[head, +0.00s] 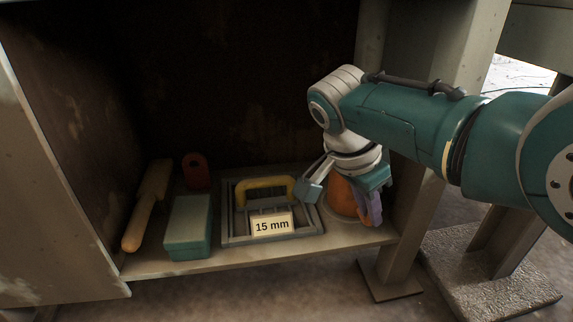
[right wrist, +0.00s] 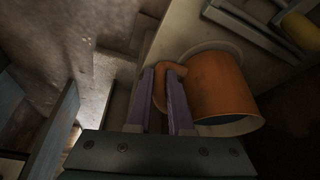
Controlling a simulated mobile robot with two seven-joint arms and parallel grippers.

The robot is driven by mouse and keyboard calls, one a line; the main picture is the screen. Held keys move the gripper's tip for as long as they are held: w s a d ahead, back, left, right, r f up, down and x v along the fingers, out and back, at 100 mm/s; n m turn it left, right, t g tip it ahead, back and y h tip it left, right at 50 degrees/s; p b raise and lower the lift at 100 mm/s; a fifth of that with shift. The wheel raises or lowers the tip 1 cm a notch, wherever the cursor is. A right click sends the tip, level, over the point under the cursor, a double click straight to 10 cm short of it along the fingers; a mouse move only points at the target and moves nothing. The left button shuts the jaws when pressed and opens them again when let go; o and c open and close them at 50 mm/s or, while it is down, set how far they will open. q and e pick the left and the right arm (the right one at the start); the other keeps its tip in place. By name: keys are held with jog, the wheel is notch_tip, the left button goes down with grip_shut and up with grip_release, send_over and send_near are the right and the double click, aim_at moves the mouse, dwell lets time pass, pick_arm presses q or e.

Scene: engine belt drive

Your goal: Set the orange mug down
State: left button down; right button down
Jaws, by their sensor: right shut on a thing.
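The orange mug (head: 342,197) is at the right end of the low shelf, partly hidden under my right gripper (head: 371,206). It also shows in the right wrist view (right wrist: 222,88), with its rim towards the camera and its base at the shelf. The purple fingers of my right gripper (right wrist: 163,88) are shut on the mug's handle. The mug looks roughly upright; I cannot tell whether its base touches the shelf. My left gripper is not in view.
Further left are a teal box (head: 188,226), a wooden-handled brush (head: 142,215) and a red tag (head: 195,170).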

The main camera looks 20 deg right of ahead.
jog(key=shift+f, duration=0.1)
jog(key=c, duration=0.8)
grip_release()
